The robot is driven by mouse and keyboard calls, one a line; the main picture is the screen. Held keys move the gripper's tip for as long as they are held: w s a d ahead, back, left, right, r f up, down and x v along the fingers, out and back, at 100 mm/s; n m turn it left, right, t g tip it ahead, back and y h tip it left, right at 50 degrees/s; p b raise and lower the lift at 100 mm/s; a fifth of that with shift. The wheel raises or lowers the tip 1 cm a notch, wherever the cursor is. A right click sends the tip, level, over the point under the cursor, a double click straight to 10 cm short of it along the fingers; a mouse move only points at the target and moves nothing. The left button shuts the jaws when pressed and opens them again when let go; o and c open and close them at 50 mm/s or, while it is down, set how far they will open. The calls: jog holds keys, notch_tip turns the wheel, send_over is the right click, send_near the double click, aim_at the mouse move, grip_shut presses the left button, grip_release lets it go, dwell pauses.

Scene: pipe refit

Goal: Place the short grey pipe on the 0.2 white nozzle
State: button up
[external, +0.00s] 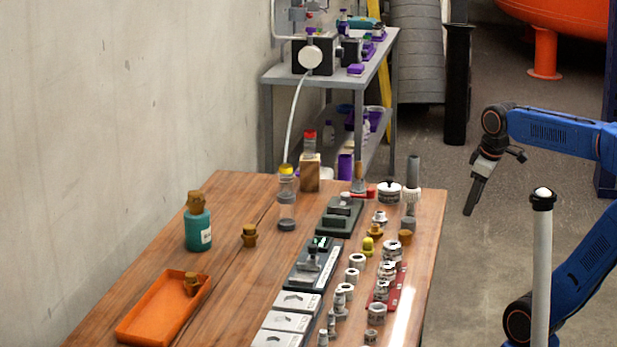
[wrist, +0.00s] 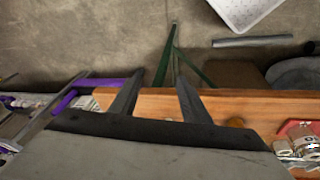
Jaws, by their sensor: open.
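My gripper (external: 472,203) hangs open and empty beyond the right edge of the wooden table, clear of everything on it. In the wrist view, its two dark fingers (wrist: 158,88) are apart over the table edge with nothing between them. A grey pipe (external: 413,170) stands upright at the table's back right corner, above a white ribbed fitting (external: 411,195). Whether this is the short grey pipe, I cannot tell. Several small white and grey fittings (external: 358,261) stand along the right side; I cannot read which is the 0.2 white nozzle.
The wooden table (external: 230,207) carries an orange tray (external: 160,310), a teal bottle (external: 198,230) and a clear cylinder (external: 287,208). A grey shelf cart (external: 345,75) stands behind. A white-capped post (external: 541,270) stands at the right. A grey rod (wrist: 252,41) lies in the wrist view.

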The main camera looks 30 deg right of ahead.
jog(key=s+d+f+m+t, duration=0.1)
jog(key=s+d+f+m, duration=0.1)
jog(key=s+f+m, duration=0.3)
notch_tip(320, 180, down, 4)
jog(key=shift+d+r+m, duration=0.25)
jog(key=shift+m, duration=0.35)
dwell(0.5)
